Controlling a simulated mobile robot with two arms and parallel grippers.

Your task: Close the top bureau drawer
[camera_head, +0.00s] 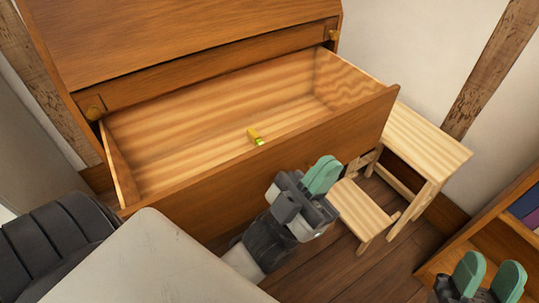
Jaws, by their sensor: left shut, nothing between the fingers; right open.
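The wooden bureau (200,30) stands ahead with its top drawer (260,180) pulled well out. My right gripper (490,274) is open and empty at the bottom right corner, away from the bureau. The lower part of the drawer front is partly hidden by my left arm.
A low wooden shelf (500,235) with books is at the right edge. Bare wood floor (370,275) shows between my grippers.

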